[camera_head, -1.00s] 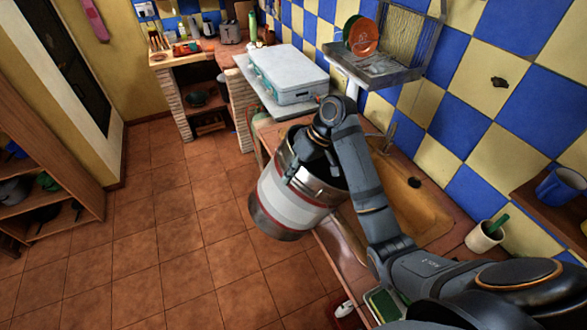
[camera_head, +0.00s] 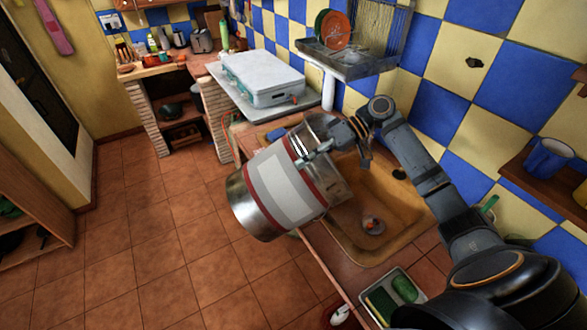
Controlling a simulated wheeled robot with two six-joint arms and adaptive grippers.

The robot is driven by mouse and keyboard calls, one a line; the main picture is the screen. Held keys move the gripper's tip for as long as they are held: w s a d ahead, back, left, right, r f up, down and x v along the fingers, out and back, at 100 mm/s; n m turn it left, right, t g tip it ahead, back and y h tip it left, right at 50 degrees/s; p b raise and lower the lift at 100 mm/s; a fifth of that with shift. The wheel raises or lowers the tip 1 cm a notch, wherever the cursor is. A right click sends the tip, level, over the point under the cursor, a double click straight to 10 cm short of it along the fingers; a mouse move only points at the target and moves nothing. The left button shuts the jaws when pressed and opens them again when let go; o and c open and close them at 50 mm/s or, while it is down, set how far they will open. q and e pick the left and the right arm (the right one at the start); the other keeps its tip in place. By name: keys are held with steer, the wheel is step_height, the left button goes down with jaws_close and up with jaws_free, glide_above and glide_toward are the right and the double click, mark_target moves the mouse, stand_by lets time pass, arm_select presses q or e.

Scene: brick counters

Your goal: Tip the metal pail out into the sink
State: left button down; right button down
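The metal pail (camera_head: 281,187) is silver with a white and red band. It hangs in the air, tilted well over, with its mouth facing right toward the sink (camera_head: 386,236) and its base out over the floor at the left. My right gripper (camera_head: 318,155) is shut on the pail's rim. The sink is a tan basin set in the counter. A small round reddish and grey item (camera_head: 372,225) lies in the basin near the pail's mouth. The inside of the pail is mostly hidden. My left gripper is not in view.
A tray with green sponges (camera_head: 394,294) sits at the counter's front right. A pale case (camera_head: 263,77) lies on the counter behind the pail. A dish rack (camera_head: 352,62) with plates hangs on the wall above. A blue mug (camera_head: 549,158) stands on a shelf at right.

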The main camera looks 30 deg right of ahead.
steer(key=d+f+y+b, duration=0.1)
steer(key=d+f+b, duration=0.1)
steer(key=d+b, duration=0.2)
steer(key=s+d+f+y+b, duration=0.1)
steer(key=d+f+y+b, duration=0.1)
steer(key=d+f+b, duration=0.1)
steer(key=d+f+t+y+b, duration=0.1)
steer(key=d+f+y+b, duration=0.1)
steer(key=d+b, duration=0.3)
steer(key=shift+s+d+f+b, duration=0.3)
steer(key=shift+d+f+b, duration=0.1)
steer(key=shift+f+b, duration=0.25)
steer(key=shift+d+f+y+b, duration=0.45)
steer(key=shift+d+b, duration=0.2)
steer(key=shift+b, duration=0.1)
steer(key=shift+s+d, duration=0.1)
steer(key=shift+d, duration=0.05)
steer(key=shift+y, duration=0.45)
steer(key=shift+r, duration=0.1)
stand_by(0.5)
